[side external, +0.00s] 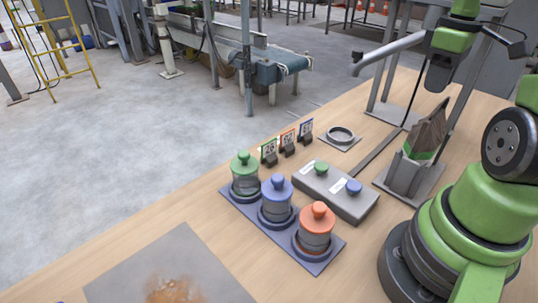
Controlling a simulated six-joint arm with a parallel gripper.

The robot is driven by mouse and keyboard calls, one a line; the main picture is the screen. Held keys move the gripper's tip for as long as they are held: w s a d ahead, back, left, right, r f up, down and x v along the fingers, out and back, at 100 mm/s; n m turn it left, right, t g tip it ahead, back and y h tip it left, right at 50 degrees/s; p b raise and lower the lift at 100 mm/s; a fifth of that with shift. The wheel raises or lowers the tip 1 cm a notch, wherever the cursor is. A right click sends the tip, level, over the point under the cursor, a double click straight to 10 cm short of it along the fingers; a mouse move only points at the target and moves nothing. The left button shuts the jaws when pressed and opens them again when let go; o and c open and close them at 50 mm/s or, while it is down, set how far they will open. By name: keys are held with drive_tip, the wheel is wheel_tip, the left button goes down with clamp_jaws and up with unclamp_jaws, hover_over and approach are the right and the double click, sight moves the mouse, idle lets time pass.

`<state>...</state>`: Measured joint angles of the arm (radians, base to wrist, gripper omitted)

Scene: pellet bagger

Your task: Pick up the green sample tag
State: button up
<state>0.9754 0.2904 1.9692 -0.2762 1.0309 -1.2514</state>
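The green sample tag (268,151) is a small white card with a green edge and dark print. It stands upright in a dark holder, leftmost in a row behind the jars. An orange-edged tag (288,139) and a blue-edged tag (306,128) stand to its right in similar holders. My gripper (439,82) is at the upper right, high above the bench and well apart from the tags. It is small and dark in this view, and I cannot make out whether its fingers are open or shut.
Green-, blue- and orange-lidded jars (246,176) stand on a dark tray (331,256) in front of the tags. A grey box (346,204) with green and blue knobs is to the right.

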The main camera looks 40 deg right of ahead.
wheel_tip(320, 180, up, 5)
drive_tip(key=n, duration=1.8)
hover_over(269, 141)
wheel_tip(269, 141, down, 17)
drive_tip(key=shift+f, duration=0.1)
wheel_tip(269, 141, down, 6)
drive_tip(key=shift+r, duration=0.1)
